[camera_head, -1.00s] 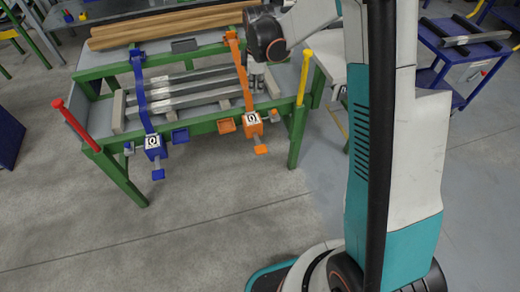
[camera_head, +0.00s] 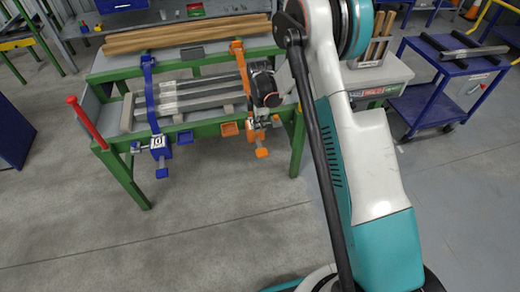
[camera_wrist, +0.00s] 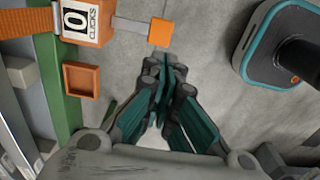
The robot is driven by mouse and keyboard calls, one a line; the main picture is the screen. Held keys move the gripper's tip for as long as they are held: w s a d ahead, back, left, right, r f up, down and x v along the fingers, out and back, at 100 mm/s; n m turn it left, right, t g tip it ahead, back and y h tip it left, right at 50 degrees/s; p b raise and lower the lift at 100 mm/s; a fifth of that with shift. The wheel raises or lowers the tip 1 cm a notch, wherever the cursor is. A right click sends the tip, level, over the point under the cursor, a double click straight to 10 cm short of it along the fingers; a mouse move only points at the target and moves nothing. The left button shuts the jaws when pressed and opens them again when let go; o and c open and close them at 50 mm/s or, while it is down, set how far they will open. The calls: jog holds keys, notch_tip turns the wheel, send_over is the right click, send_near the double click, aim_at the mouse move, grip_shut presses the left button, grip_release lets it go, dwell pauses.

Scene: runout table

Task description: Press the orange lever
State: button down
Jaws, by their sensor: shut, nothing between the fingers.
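The orange lever (camera_wrist: 162,32) is a small square orange pad at the end of a short grey bar, sticking out from the orange ratchet box (camera_wrist: 86,20) with its "0 CLICKS" display. In the head view the lever (camera_head: 262,153) hangs out in front of the green table, below the orange strap (camera_head: 239,62). My gripper (camera_wrist: 166,58) is shut and empty. In the wrist view its fingertips show just below the lever pad; I cannot tell whether they touch it. In the head view my wrist hides most of the orange box.
A blue strap (camera_head: 149,85) with a blue ratchet box (camera_head: 160,147) and its own lever (camera_head: 162,173) stands to the left. Grey bars lie across the green table (camera_head: 200,130). Floor in front is clear.

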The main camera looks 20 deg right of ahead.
aim_at(260, 152)
notch_tip(260, 152, down, 14)
jog(key=b, duration=0.5)
jog(key=shift+b, duration=0.4)
jog(key=shift+f, duration=0.1)
